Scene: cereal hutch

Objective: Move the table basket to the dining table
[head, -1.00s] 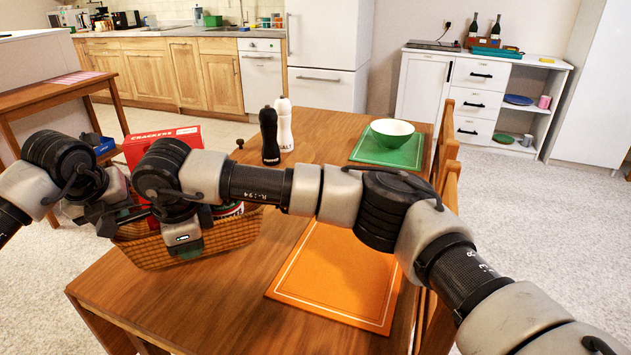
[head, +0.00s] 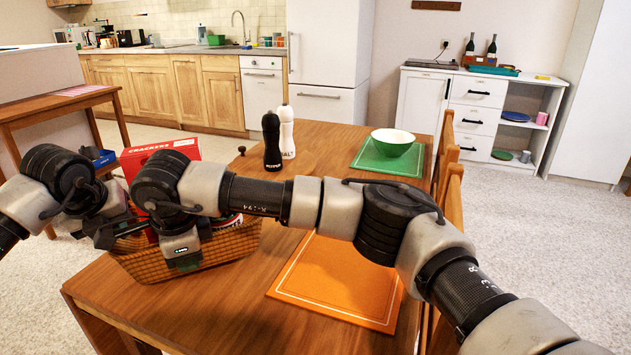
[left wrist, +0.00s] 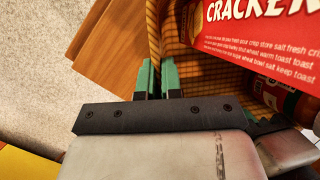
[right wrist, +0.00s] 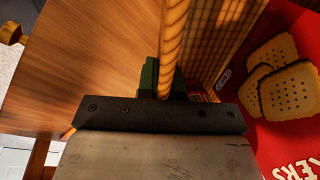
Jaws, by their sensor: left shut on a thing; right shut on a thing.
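The woven table basket (head: 232,247) is at the left end of the wooden dining table (head: 225,305). It holds a red cracker box (head: 184,150) and a can (head: 230,219), partly hidden by my arms. My left gripper (head: 120,232) is shut on the basket's rim on the left; the left wrist view shows its green fingers (left wrist: 158,80) at the wicker wall. My right gripper (head: 187,262) is shut on the near rim, which runs between its fingers in the right wrist view (right wrist: 164,78). I cannot tell whether the basket's bottom touches the table.
An orange placemat (head: 335,282) lies right of the basket. Pepper (head: 271,142) and salt (head: 287,135) mills stand beyond it. Chairs (head: 449,190) line the right side. A side table (head: 40,114) stands at left.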

